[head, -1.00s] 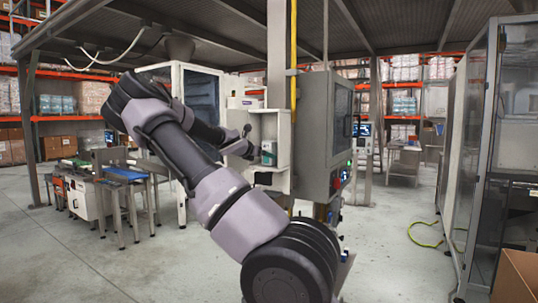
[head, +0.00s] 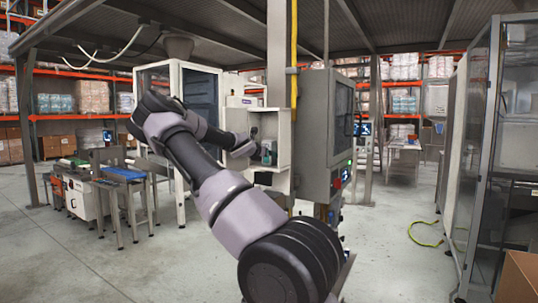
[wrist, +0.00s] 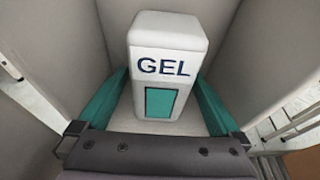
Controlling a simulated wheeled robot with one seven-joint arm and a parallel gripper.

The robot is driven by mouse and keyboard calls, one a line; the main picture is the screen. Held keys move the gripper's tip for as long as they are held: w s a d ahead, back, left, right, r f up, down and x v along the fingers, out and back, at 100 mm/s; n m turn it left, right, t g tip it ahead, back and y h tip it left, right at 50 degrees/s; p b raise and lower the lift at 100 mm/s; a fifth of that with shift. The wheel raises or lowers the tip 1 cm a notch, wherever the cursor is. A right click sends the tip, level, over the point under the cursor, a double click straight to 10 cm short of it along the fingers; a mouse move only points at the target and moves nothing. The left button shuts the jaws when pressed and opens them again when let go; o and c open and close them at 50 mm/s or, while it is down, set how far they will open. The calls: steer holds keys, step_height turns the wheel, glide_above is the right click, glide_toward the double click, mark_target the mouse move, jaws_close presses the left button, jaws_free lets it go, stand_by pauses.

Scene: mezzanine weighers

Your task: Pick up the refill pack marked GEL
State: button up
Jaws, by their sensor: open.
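The refill pack marked GEL (wrist: 160,45) is a white upright block with dark letters and a teal panel, seen in the wrist view. It stands inside a pale open-fronted box (head: 284,128) fixed by the post. My gripper (wrist: 162,88) is open, with one teal finger on each side of the pack. A gap shows between the pack and the fingers, so it is not clamped. In the head view my gripper (head: 259,147) reaches into the box and mostly hides the pack.
The box's walls rise close around my fingers. A grey control cabinet (head: 328,135) stands just right of the box. A white pack with a purple label (head: 247,101) sits on top of the box.

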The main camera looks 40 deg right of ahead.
jaws_close()
steer(key=shift+r, duration=0.15)
